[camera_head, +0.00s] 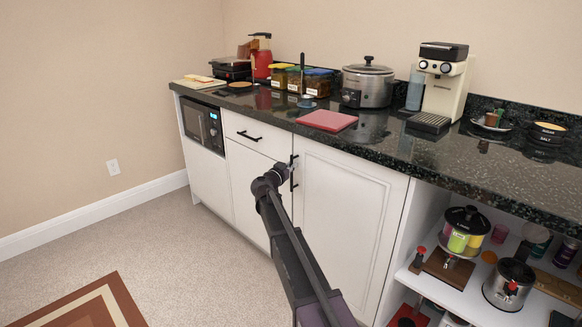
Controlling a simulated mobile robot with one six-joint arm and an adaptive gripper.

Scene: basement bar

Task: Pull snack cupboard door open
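A white cupboard door (345,215) with a raised panel stands closed under the dark counter, right of the drawer. I see no label marking it as the snack cupboard. A black upright handle (292,183) is at its upper left edge. My arm reaches up from the bottom of the view, and my gripper (288,168) is at the handle. The gripper is small here and partly hidden by my wrist; I cannot tell whether its fingers are open, shut, or touching the handle.
A drawer (253,136) and a narrower white door (248,188) are to the left, beside a microwave (203,127). An open shelf (465,290) with pots is to the right. A red board (327,120) and a slow cooker (367,85) stand on the counter.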

